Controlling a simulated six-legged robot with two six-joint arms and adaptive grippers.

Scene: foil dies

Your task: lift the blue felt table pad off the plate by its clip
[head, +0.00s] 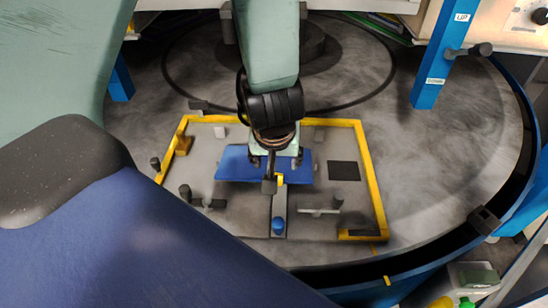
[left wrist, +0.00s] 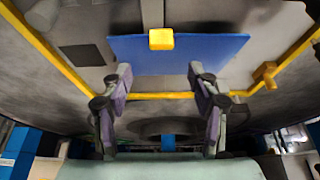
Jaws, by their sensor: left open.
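The blue felt pad (head: 235,166) lies on the grey plate (head: 350,201), which has a yellow border. Its yellow clip (head: 280,179) is at the pad's near edge, partly behind my gripper. My left gripper (head: 276,163) is over the pad, and its arm hides the middle of the pad. In the left wrist view the gripper (left wrist: 160,77) is open and empty, with its two fingers apart. There the pad (left wrist: 205,52) and clip (left wrist: 161,39) show beyond the fingertips, the clip roughly centred between them. My right gripper is not in view.
On the plate are a bar with a blue knob (head: 278,224), a light handle bar (head: 318,211), a black square (head: 344,171) and several dark knobs. A yellow block (head: 183,143) stands at the left border. A blue post (head: 440,65) stands at the right.

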